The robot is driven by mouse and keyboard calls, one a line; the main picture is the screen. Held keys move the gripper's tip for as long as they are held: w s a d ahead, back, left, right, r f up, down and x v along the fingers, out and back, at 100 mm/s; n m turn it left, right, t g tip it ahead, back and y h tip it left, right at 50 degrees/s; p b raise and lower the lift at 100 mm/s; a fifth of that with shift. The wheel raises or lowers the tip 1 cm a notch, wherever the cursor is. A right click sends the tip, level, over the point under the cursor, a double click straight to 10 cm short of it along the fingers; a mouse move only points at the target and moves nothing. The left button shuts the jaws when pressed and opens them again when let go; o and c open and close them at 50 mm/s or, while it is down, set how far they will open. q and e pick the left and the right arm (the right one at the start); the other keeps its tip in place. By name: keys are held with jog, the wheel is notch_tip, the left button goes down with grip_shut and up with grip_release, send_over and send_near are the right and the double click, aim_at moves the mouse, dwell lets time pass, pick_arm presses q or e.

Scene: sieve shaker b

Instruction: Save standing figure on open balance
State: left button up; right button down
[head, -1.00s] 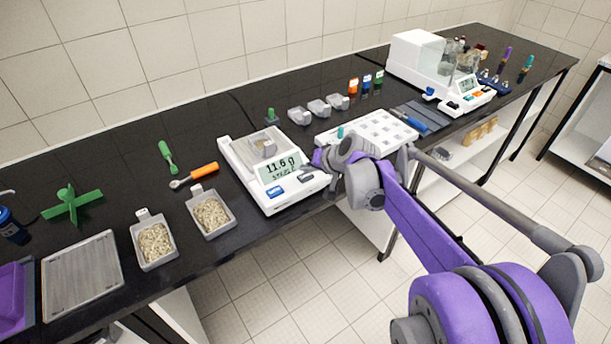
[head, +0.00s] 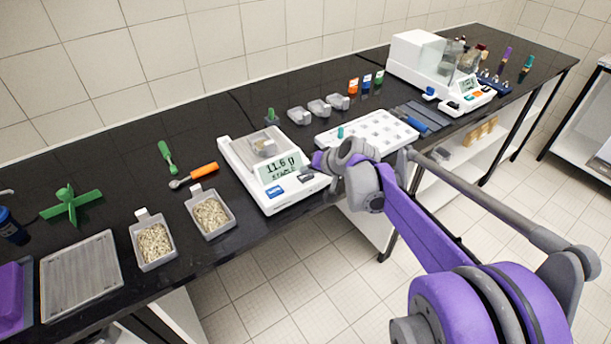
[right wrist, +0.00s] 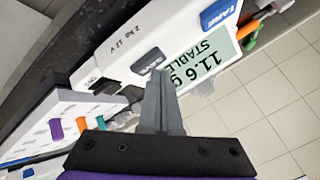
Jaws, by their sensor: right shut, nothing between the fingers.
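A blue TARE button (right wrist: 220,12) sits at one side of the display and a dark button (right wrist: 152,60) at the other. My right gripper (right wrist: 157,78) is shut and empty, its fingertips at or just over the dark button. I cannot tell whether they touch it. My left gripper is not in view.
Two trays of grain (head: 153,243) and an orange-handled spoon (head: 203,170) lie left of the balance. A white rack (head: 375,128) stands close on its right, near my right arm. An enclosed balance (head: 418,55) is farther right.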

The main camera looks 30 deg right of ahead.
aim_at(308, 179)
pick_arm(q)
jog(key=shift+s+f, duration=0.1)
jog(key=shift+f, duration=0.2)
pick_arm(e)
jog(key=shift+f, duration=0.45)
jog(key=shift+r, duration=0.1)
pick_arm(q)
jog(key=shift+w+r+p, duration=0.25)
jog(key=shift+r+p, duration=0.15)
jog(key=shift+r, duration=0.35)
pick_arm(e)
jog(key=shift+r, duration=0.8)
jog(key=shift+r, duration=0.45)
jog(key=shift+w+r+p, duration=0.1)
jog(key=shift+r+p, duration=1.4)
jog(key=shift+r, duration=0.65)
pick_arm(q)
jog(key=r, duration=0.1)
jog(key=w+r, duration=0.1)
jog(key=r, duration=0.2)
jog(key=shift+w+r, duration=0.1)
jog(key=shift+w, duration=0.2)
pick_arm(e)
jog(key=shift+f, duration=0.1)
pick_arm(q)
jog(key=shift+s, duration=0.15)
